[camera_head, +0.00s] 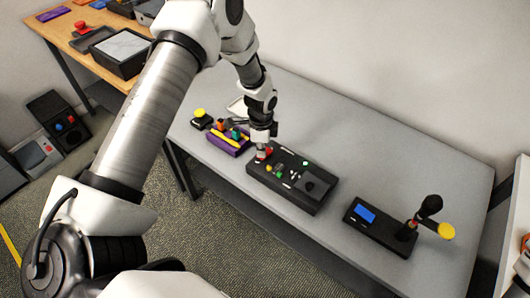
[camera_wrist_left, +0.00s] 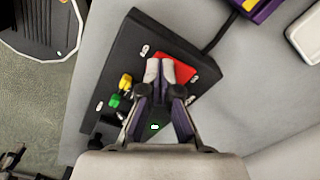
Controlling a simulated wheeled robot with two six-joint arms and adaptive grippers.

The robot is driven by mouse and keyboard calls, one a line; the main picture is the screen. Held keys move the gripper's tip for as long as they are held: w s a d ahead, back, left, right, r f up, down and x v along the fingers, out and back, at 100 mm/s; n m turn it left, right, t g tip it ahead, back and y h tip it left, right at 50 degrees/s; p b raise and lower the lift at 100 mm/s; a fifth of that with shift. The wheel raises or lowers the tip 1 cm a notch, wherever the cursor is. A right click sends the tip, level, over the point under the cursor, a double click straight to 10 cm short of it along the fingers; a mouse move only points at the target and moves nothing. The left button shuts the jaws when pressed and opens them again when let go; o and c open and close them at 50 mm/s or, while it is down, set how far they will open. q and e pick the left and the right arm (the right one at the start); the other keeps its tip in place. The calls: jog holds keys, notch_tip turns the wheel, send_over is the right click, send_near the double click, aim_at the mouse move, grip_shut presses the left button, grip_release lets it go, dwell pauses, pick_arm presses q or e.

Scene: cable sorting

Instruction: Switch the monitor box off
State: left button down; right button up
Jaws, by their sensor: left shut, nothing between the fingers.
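The black box that looks like the monitor box (camera_head: 297,186) lies on the grey table in the middle of the head view. It has a red rocker switch (camera_wrist_left: 180,67) near one end, yellow and green plugs (camera_wrist_left: 119,91) along a side and a small lit green light (camera_wrist_left: 155,127). My left gripper (camera_head: 262,147) is shut and empty, pointing down at the red switch. In the left wrist view its fingertips (camera_wrist_left: 165,70) overlap the switch and hide part of it. I cannot tell whether they touch it. My right gripper is not in view.
A purple tray (camera_head: 228,145) with coloured parts and a black box with a yellow button (camera_head: 201,119) stand left. The grey table (camera_head: 390,145) is clear behind.

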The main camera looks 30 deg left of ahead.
pick_arm(q)
jog(key=shift+f, duration=0.3)
notch_tip(320, 180, up, 7)
jog(key=p, duration=0.5)
dwell(0.5)
